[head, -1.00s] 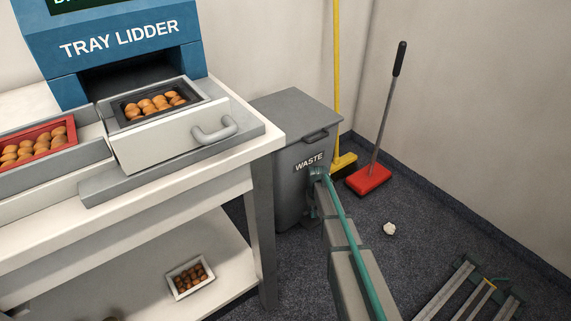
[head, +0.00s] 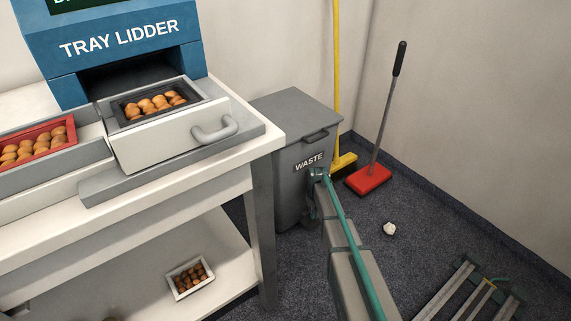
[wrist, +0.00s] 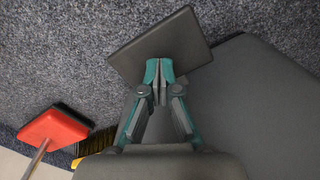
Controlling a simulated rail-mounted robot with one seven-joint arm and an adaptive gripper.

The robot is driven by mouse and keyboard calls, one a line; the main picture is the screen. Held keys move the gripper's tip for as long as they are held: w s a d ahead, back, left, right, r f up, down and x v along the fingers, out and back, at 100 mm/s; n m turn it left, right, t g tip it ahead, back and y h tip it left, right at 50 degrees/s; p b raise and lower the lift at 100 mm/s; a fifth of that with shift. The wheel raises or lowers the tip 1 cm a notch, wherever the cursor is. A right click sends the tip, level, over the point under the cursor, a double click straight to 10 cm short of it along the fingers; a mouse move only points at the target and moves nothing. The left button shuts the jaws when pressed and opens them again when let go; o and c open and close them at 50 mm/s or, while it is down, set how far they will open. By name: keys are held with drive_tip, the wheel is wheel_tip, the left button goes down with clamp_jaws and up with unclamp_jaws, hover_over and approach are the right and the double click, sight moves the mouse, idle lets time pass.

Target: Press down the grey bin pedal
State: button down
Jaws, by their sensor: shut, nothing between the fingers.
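The grey waste bin (head: 292,160) stands on the floor at the right end of the table, with its lid down and a WASTE label on its front. In the wrist view the bin body (wrist: 262,105) fills the right side. The flat grey pedal (wrist: 190,38) juts out from the bin near the floor. In the head view my arm hides the pedal and the gripper.
A yellow broom (head: 338,100) and a red-headed brush (head: 370,179) lean in the corner beside the bin. A crumpled white scrap (head: 389,229) lies on the carpet. The white table (head: 235,165) borders the bin at left. A metal rack-like object (head: 470,290) lies at lower right.

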sight(313, 220)
drive_tip(key=shift+f+b, duration=0.3)
drive_tip(key=shift+f, duration=2.8)
drive_tip(key=shift+r, duration=0.2)
drive_tip(key=shift+r+p, duration=3.1)
drive_tip(key=shift+r, duration=1.3)
drive_tip(key=s+r+g, duration=0.3)
drive_tip(key=s+g, duration=0.1)
drive_tip(key=s, duration=1.3)
drive_tip(key=s+r+g, duration=0.3)
drive_tip(key=s+g, duration=0.1)
drive_tip(key=s, duration=1.3)
drive_tip(key=s+r+g, duration=0.4)
drive_tip(key=s, duration=1.3)
drive_tip(key=s+r+t+p, duration=0.2)
drive_tip(key=r+p, duration=0.5)
drive_tip(key=p, duration=1)
drive_tip(key=s+r+t+p, duration=0.2)
drive_tip(key=r+p, duration=0.6)
drive_tip(key=p, duration=0.8)
drive_tip(key=shift+s+r+t+p, duration=0.2)
drive_tip(key=shift+t+p, duration=0.2)
drive_tip(key=shift+t, duration=0.2)
